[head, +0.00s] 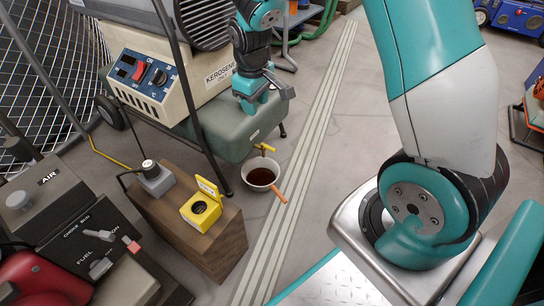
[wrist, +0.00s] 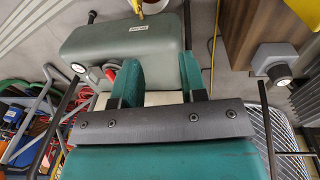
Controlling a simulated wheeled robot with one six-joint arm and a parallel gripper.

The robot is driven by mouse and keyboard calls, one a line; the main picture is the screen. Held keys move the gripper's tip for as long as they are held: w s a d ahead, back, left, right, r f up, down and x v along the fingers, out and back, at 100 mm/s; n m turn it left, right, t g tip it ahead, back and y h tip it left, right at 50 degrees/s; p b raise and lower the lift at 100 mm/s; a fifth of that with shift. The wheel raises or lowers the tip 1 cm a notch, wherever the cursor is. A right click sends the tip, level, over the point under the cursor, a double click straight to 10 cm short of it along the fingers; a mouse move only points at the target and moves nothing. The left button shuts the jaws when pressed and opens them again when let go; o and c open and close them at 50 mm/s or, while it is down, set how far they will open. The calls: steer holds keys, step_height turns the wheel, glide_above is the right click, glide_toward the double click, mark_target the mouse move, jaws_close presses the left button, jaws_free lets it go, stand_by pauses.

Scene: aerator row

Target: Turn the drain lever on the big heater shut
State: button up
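The big heater (head: 160,75) stands at the upper left in the head view, a beige body marked KEROSENE above a grey-green tank (head: 235,130). A small yellow drain lever (head: 264,147) sticks out low at the tank's near right end. In the wrist view a yellow piece, seemingly this lever (wrist: 153,5), is cut by the top edge. My gripper (head: 254,94) is over the tank, apart from the lever. In the wrist view its two teal fingers (wrist: 160,75) are spread, with nothing held between them. The lever's exact angle is hard to tell.
A white bowl of dark liquid (head: 260,174) with an orange handle (head: 279,191) is on the floor below the lever. A wooden block (head: 215,235) with a yellow-lidded box (head: 200,208) stands left of it. A dark slanting pole (head: 190,90) crosses before the heater.

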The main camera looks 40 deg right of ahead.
steer(key=h+b, duration=0.1)
glide_toward(273, 150)
steer(key=f+b, duration=0.2)
steer(key=b, duration=0.1)
steer(key=d+f+b, duration=0.1)
steer(key=f+b, duration=0.2)
steer(key=w+f+b, duration=0.1)
steer(key=f+b, duration=0.2)
steer(key=b, duration=0.1)
steer(key=shift+d+f, duration=0.1)
steer(key=shift+d, duration=0.25)
steer(key=shift+c, duration=0.4)
jaws_close()
